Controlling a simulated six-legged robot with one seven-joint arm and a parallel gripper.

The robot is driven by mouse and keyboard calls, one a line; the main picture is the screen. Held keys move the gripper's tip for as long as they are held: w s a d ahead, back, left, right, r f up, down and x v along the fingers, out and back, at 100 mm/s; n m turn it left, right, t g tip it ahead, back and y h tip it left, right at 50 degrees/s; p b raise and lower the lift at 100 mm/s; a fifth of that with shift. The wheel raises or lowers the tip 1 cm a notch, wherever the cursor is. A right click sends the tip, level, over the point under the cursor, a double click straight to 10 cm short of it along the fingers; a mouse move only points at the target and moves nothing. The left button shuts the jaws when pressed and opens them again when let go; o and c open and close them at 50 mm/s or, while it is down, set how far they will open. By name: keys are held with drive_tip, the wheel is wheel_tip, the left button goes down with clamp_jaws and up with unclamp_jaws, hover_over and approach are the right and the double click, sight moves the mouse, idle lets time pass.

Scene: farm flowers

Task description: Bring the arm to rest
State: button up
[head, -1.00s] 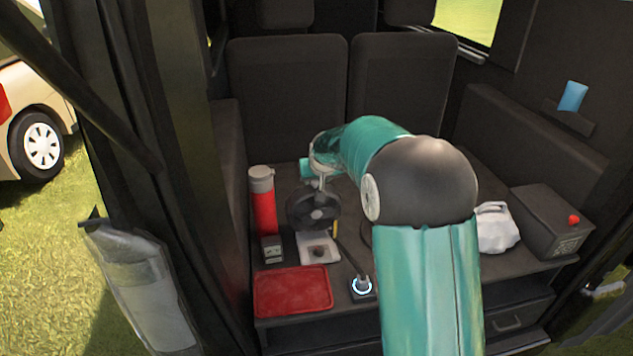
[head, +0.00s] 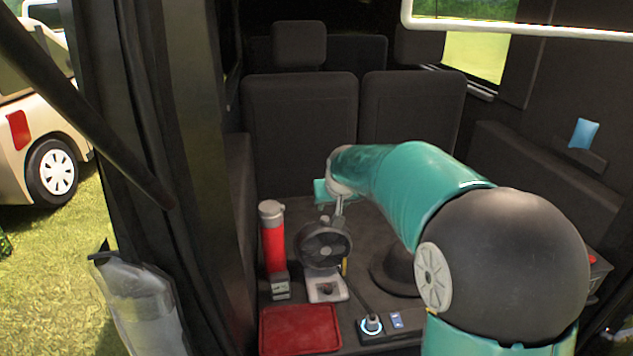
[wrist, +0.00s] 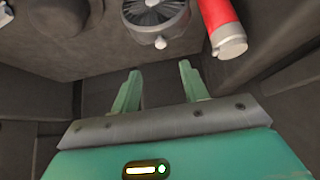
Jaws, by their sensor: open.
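My arm (head: 405,195) is teal with a large dark joint and reaches from the lower right into the back of the vehicle. Its far end is above and behind the small black fan (head: 323,245); the fingers cannot be made out in the head view. In the wrist view my gripper (wrist: 158,82) is open, its two pale green fingers wide apart with nothing between them. The fan (wrist: 153,12) and a red flask (wrist: 218,18) with a grey cap show beyond the fingertips, apart from them.
The red flask (head: 273,240) stands left of the fan on the dark shelf. A red tray (head: 299,329) lies in front, with a lit round knob (head: 371,326) to its right. Seats (head: 300,130) rise behind. A dark curtain (head: 150,150) hangs at the left.

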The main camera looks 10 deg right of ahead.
drive_tip(key=s+r, duration=0.3)
drive_tip(key=s, duration=0.6)
drive_tip(key=s+r, duration=0.3)
drive_tip(key=s, duration=0.7)
drive_tip(key=s+f, duration=0.2)
drive_tip(key=s, duration=0.7)
drive_tip(key=s+f+g, duration=0.1)
drive_tip(key=s, duration=0.7)
drive_tip(key=shift+s+d+f+g, duration=0.15)
drive_tip(key=shift+s+f+g, duration=0.15)
drive_tip(key=shift+s+f, duration=0.1)
